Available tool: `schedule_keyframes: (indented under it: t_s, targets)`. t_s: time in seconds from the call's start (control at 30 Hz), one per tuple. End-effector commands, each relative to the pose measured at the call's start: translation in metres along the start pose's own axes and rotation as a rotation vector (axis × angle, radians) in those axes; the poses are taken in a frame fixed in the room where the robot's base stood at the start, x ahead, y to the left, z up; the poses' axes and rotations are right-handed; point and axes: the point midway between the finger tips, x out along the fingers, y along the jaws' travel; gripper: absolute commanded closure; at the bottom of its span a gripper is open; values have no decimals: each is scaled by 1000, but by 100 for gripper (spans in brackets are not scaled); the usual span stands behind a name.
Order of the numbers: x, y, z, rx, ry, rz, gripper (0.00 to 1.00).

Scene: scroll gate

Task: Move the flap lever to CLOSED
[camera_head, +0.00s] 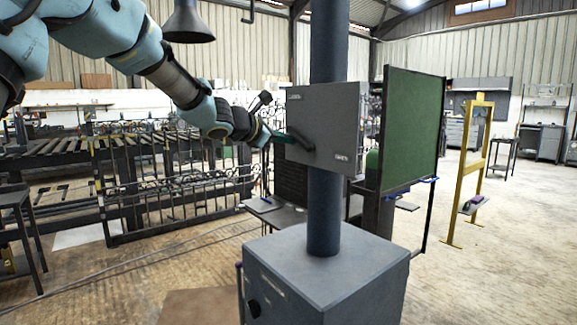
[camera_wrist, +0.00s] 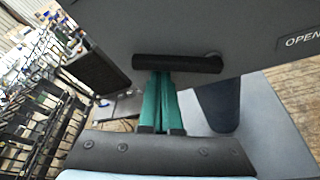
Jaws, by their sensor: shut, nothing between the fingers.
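The flap lever (camera_wrist: 178,63) is a dark round bar on the face of a grey box (camera_head: 346,112). In the head view the lever (camera_head: 300,140) slants up and left from its pivot near the box's lower middle. In the wrist view its pivot is at the right end, toward a plate reading OPEN (camera_wrist: 303,39). My gripper (camera_wrist: 160,76) has its green fingers together with nothing between them. The fingertips meet the lever's edge near its free half in the wrist view; the bar hides their ends, so contact is uncertain. It also shows in the head view (camera_head: 285,138).
The box is on a dark blue post (camera_head: 325,210) rising from a grey cabinet (camera_head: 325,266). A small plate (camera_head: 297,95) at the box's upper left is unreadable. A green panel (camera_head: 412,130) stands right of the box. A roller conveyor (camera_head: 110,145) is behind.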

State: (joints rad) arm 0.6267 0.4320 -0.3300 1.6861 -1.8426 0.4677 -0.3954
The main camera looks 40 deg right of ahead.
Motion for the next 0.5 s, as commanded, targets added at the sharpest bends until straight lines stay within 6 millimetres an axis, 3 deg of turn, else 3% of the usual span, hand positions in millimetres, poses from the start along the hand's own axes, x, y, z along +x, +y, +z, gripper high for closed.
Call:
schedule_keyframes:
  t_s: [0.03, 0.5]
  targets:
    - [2, -6, -5, 38, -5, 14, 100]
    - [-6, -5, 17, 381, -4, 134, 100]
